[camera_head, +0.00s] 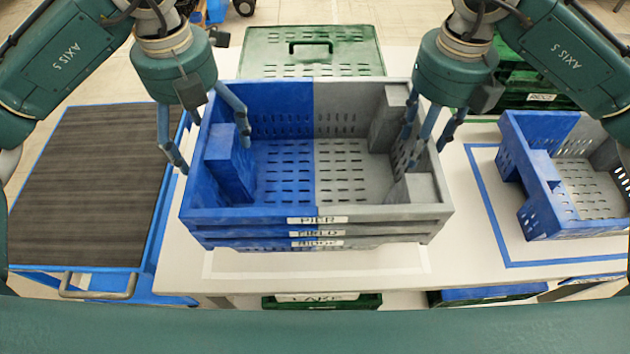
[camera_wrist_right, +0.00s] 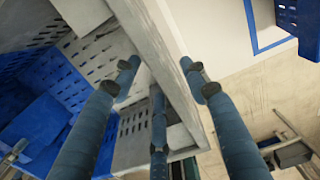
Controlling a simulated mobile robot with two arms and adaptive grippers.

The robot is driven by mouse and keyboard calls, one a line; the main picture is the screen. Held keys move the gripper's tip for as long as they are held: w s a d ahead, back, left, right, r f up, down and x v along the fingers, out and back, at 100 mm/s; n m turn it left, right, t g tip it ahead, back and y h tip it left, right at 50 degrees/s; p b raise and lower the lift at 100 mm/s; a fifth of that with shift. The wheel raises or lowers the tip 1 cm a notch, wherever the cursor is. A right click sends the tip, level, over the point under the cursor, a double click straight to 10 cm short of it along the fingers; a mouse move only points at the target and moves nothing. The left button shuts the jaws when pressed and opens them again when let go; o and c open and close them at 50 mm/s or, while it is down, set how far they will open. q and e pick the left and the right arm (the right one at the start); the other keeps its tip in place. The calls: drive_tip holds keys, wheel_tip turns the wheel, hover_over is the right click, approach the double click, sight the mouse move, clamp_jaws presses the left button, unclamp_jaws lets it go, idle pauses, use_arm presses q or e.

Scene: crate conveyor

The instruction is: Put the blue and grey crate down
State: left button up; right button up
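The blue and grey crate (camera_head: 316,214), labelled PIER, is empty and level in the head view, on top of a stack of similar crates. Its left half is blue and its right half grey. My left gripper (camera_head: 213,152) straddles the left blue wall, fingers spread, with one finger outside and apart from it. My right gripper (camera_head: 424,148) straddles the right grey wall. In the right wrist view, my right gripper (camera_wrist_right: 160,72) has its fingers apart on both sides of the grey rim (camera_wrist_right: 172,70). Finger contact with the walls cannot be made out.
The stack stands over a white table (camera_head: 245,285) with pale tape marking. Another blue and grey crate (camera_head: 545,190) stands at right inside a blue tape outline. A dark-topped blue cart (camera_head: 90,180) is at left. Green crates (camera_head: 310,45) stand behind; another (camera_head: 320,301) sits below the front edge.

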drive_tip(key=shift+r, duration=0.1)
use_arm(q)
wheel_tip(320, 180, up, 12)
use_arm(e)
wheel_tip(320, 180, up, 12)
idle(0.8)
use_arm(q)
drive_tip(key=shift+r, duration=0.1)
idle(0.4)
